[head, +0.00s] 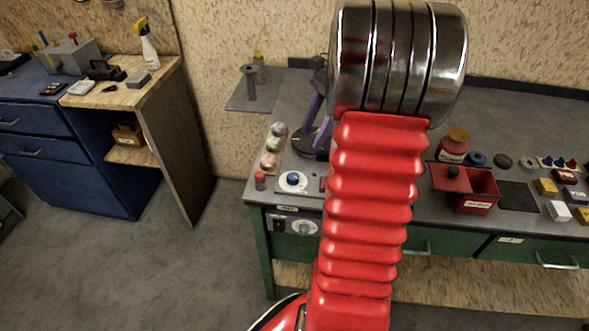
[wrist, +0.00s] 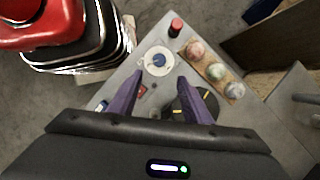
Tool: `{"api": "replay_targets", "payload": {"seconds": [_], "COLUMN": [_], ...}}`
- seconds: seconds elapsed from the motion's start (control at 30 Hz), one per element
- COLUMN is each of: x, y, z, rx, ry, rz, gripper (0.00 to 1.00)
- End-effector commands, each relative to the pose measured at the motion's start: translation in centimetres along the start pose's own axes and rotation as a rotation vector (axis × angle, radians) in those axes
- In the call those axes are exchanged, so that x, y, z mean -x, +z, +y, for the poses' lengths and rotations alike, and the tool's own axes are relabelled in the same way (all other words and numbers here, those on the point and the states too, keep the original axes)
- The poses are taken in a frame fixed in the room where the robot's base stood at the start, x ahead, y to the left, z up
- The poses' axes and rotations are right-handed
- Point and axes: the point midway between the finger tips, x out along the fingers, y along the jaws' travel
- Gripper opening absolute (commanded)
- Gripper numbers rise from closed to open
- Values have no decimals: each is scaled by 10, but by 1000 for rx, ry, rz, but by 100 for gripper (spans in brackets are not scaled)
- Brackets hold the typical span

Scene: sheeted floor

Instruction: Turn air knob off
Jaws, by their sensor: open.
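A blue knob on a round white dial (head: 292,181) sits at the left front corner of the grey workbench top. It also shows in the wrist view (wrist: 158,60), just beyond my fingertips. A pale round knob (head: 303,228) is on the bench's front panel, beside a dark switch. The labels are too small to read, so I cannot tell which is the air knob. My gripper (wrist: 160,77) has its two purple fingers spread, with nothing between the tips. In the head view my arm hides most of the gripper; one purple finger shows left of it.
A red-capped item (head: 260,180) and a wooden strip with three balls (head: 269,160) stand close to the blue knob. A red box (head: 474,190) and jar (head: 453,147) are farther right. Floor left of the bench (head: 190,260) is clear.

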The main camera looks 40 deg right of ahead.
Motion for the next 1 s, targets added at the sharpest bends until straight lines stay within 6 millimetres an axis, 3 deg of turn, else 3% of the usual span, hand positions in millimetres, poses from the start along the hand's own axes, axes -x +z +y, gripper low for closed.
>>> {"api": "replay_targets", "payload": {"seconds": [0.27,0.47,1.0], "x": [-1,-14,-94], "y": [1,1,2], "z": [0,0,0], "rx": [3,5,5], "ry": [1,2,3], "rz": [1,1,0], "gripper": [45,45,45]}}
